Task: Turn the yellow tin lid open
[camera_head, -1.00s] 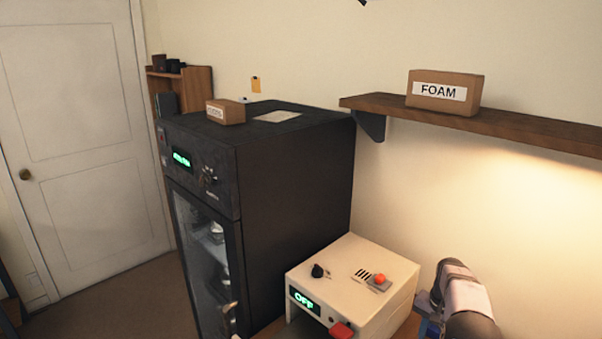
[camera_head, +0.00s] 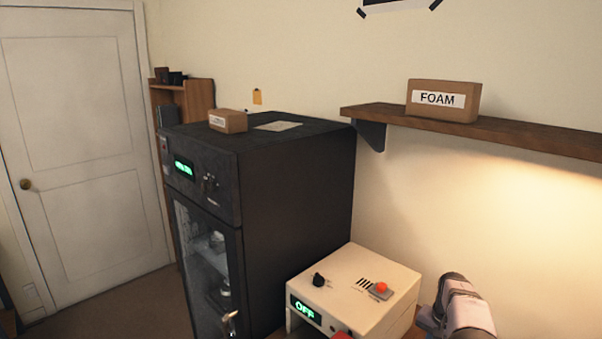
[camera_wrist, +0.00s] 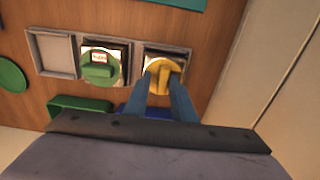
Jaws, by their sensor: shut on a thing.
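The yellow tin lid (camera_wrist: 168,66) shows in the wrist view, on a tin set in a square grey frame on the wooden surface. My gripper (camera_wrist: 166,82) is shut on the yellow lid's raised grip, with one blue finger on each side. The fingers hide part of the lid and the tin under it. In the head view only part of my arm shows at the lower right. The yellow tin and the gripper tips are not in that view.
A green-lidded tin (camera_wrist: 98,68) stands left of the yellow one, then an empty square frame (camera_wrist: 53,54). A green disc (camera_wrist: 11,75) and a green tray (camera_wrist: 80,105) lie near. The head view shows a dark cabinet (camera_head: 290,200), a cream box reading OFF (camera_head: 350,290) and a shelf (camera_head: 520,131).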

